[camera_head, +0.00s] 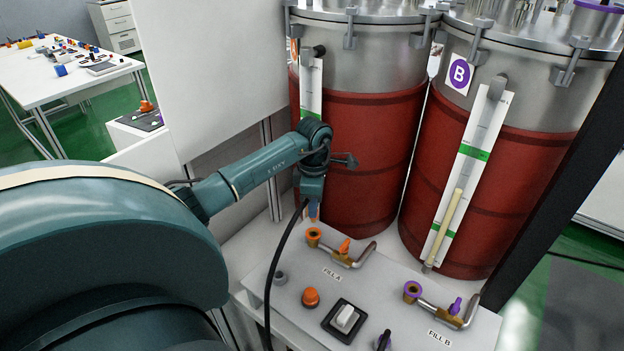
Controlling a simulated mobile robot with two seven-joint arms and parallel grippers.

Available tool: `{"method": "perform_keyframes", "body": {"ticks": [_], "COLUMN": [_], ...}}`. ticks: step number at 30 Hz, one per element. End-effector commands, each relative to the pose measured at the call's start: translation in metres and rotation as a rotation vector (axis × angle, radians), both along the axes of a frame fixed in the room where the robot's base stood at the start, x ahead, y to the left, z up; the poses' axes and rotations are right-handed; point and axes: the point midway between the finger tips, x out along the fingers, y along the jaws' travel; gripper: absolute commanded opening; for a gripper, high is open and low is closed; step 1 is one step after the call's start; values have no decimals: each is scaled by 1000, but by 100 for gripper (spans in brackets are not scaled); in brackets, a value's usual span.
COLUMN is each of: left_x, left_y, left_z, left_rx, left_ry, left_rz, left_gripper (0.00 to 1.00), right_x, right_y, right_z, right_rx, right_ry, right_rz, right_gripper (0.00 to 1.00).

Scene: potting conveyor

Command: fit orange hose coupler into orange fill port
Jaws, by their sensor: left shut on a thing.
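The orange fill port (313,236) is a brass fitting with an orange ring beside the FILL A label, open end up. My left gripper (312,208) points down just above it, shut on the orange hose coupler (313,219). Little of the coupler shows below the fingers. A black hose (278,262) curves from the gripper down over the panel to the bottom edge. The coupler's tip is close over the port; I cannot tell whether they touch. My right gripper is not in view.
The panel (262,301) also bears an orange-handled valve (345,247), an orange knob (311,297), a white rocker switch (344,316) and the purple fill port (412,290). Two red-banded tanks (358,150) stand close behind. A dark post (560,150) rises at right.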

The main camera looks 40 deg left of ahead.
Motion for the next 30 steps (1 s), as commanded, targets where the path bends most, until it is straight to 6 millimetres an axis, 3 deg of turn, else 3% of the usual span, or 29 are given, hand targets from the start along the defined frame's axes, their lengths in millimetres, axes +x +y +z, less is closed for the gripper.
{"method": "perform_keyframes", "body": {"ticks": [12, 30], "left_x": [-2, -2], "left_y": [-12, -11], "left_z": [-30, -33], "left_rx": [-1, -1], "left_ry": [0, -1], "left_rz": [-5, -8], "left_gripper": [0, 0], "right_x": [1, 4], "right_y": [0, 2], "right_z": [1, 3], "right_rx": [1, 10], "right_ry": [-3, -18], "right_rz": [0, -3], "right_gripper": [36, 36]}}
